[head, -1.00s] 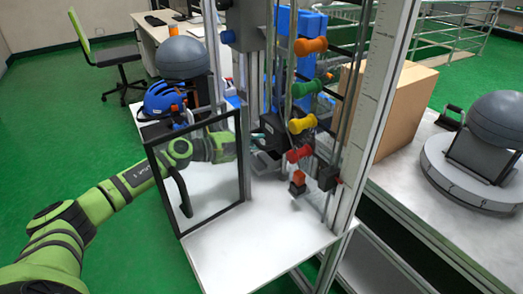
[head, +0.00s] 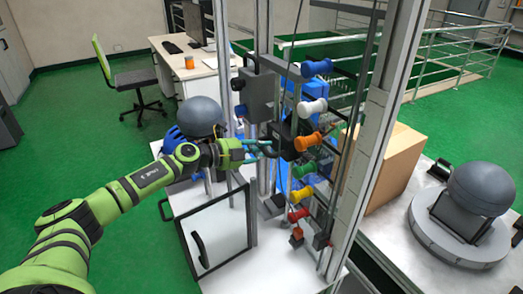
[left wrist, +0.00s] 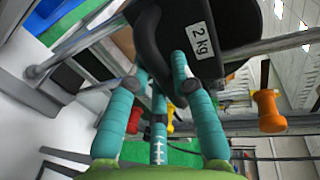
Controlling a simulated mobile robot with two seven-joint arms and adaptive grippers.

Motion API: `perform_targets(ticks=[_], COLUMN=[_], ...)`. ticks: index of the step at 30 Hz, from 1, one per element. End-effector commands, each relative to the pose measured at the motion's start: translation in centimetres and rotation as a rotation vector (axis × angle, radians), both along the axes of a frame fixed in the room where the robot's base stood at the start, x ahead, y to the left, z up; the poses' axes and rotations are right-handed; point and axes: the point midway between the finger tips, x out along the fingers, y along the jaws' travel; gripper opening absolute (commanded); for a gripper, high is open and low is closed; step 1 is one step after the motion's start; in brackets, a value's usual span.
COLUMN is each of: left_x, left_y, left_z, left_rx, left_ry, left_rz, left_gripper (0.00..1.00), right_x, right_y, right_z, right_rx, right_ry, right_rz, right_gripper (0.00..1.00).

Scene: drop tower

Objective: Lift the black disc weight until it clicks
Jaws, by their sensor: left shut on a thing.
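The black disc weight (head: 284,134) is on the drop tower, level with the orange knob (head: 306,141). In the left wrist view its dark body (left wrist: 228,18) carries a "2 kg" label (left wrist: 200,39). My left gripper (head: 264,150), with teal fingers, is shut on the weight from the left. Its exact contact is partly hidden. A dark grey box (head: 260,96) is on the tower above the weight, with a gap between them. My right gripper is not in view.
A framed clear door (head: 216,234) with a black handle stands in front, below my left arm. Coloured knobs line a tower post, including blue (head: 317,67) and red (head: 298,215). A grey dome (head: 200,116) and a cardboard box (head: 395,160) flank the tower.

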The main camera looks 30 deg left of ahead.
Motion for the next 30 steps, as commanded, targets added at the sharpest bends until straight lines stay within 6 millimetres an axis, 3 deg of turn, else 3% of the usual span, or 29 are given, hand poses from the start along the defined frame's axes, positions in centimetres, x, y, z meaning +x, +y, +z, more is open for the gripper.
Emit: perform_targets(ticks=[1, 10, 18, 30], left_x=[0.3, 0.3, 0.3, 0.3], left_y=[0.3, 0.3, 0.3, 0.3], left_z=[3.9, 9.3, 11.2, 11.3], left_rx=[-0.005, -0.006, -0.006, -0.006], left_ry=[-0.021, -0.021, -0.021, -0.021], left_rz=[0.010, 0.009, 0.009, 0.010], left_gripper=[0.00, 0.00, 0.00, 0.00], right_x=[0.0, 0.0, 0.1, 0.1], right_y=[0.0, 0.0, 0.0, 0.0], right_z=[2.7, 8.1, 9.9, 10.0], right_rx=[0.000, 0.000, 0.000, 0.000], right_ry=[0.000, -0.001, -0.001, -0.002], right_rz=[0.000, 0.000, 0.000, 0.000], right_gripper=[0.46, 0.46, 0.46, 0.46])
